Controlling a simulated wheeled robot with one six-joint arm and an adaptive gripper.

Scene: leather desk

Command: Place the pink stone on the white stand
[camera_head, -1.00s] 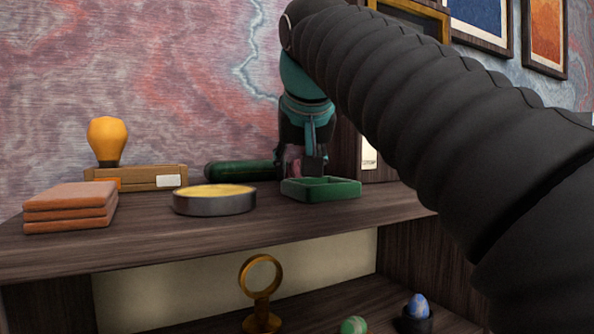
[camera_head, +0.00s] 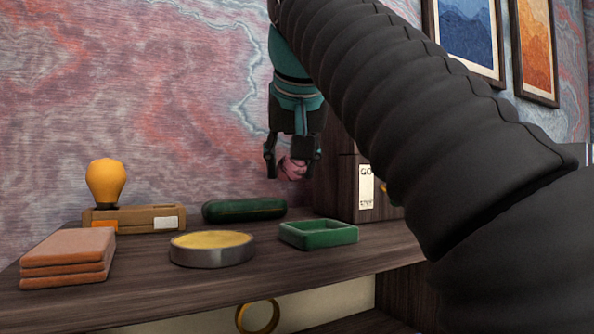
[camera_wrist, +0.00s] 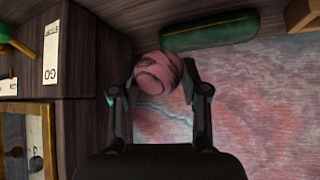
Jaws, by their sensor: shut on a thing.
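The pink stone (camera_head: 292,168) is held between the fingers of my gripper (camera_head: 291,160), in the air above the shelf top. In the wrist view the stone (camera_wrist: 158,73) is round, pink with dark veins, and sits between the two fingertips of my gripper (camera_wrist: 158,85). In the head view the stone is above and behind the green tray, clear of it. I see no white stand in either current view.
On the shelf top (camera_head: 190,290) are a green tray (camera_head: 318,246), a round dish with a yellow inside (camera_head: 212,262), a green case (camera_head: 243,209), orange stacked slabs (camera_head: 68,280) and a yellow bulb lamp (camera_head: 105,180). A dark wooden box (camera_head: 340,185) stands right of my gripper.

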